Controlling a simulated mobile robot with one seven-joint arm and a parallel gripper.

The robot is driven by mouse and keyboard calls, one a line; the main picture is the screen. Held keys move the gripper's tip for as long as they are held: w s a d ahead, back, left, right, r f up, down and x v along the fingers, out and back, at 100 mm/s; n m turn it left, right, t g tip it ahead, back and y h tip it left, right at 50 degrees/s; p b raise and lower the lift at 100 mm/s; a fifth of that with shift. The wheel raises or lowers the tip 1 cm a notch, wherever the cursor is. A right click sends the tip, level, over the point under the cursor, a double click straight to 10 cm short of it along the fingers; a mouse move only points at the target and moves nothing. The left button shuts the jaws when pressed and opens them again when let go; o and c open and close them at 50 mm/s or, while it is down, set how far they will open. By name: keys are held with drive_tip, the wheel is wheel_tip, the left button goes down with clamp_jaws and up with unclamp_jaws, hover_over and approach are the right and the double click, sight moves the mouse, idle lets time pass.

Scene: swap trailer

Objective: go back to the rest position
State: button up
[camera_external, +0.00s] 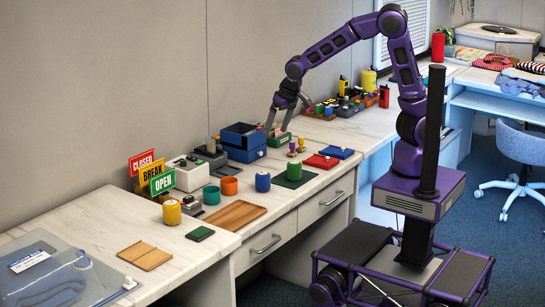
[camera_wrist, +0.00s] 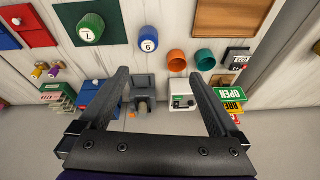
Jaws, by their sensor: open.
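My gripper (camera_external: 278,129) is raised over the back of the long bench in the external view, at the end of my purple arm. In that view its fingers overlap a green box (camera_external: 283,140) by the blue bins. In the wrist view my gripper (camera_wrist: 157,76) has its two dark fingers spread wide, with nothing held between them. The green box (camera_wrist: 57,96) lies outside the fingers there, to the left. A grey device (camera_wrist: 143,88) and a white box (camera_wrist: 181,94) show beyond the gap between the fingers.
Blue bins (camera_external: 241,135) and CLOSED, BREAK and OPEN signs (camera_external: 152,173) stand along the wall. A blue canister (camera_external: 263,182), a green one (camera_external: 294,170), orange cup (camera_external: 229,186), teal cup (camera_external: 211,195) and wooden tray (camera_external: 235,215) are nearer the front. The front-left bench has clear patches.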

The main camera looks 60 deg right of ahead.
drive_tip(key=s+d+r+n+g+h+p, duration=0.2)
drive_tip(key=s+d+n+g, duration=0.7)
drive_tip(key=s+d, duration=1.7)
drive_tip(key=w+a+r+m+t+y+b, duration=0.1)
drive_tip(key=w+a+r+m+t+b, duration=0.2)
drive_tip(key=w+a+r+m+t, duration=0.3)
drive_tip(key=shift+w+a+r+m+t+y, duration=0.3)
drive_tip(key=shift+a+r+m+t, duration=0.55)
drive_tip(key=shift+a+t, duration=1.25)
drive_tip(key=shift+d+f+t, duration=0.1)
drive_tip(key=shift+d+t, duration=0.2)
drive_tip(key=shift+d, duration=0.05)
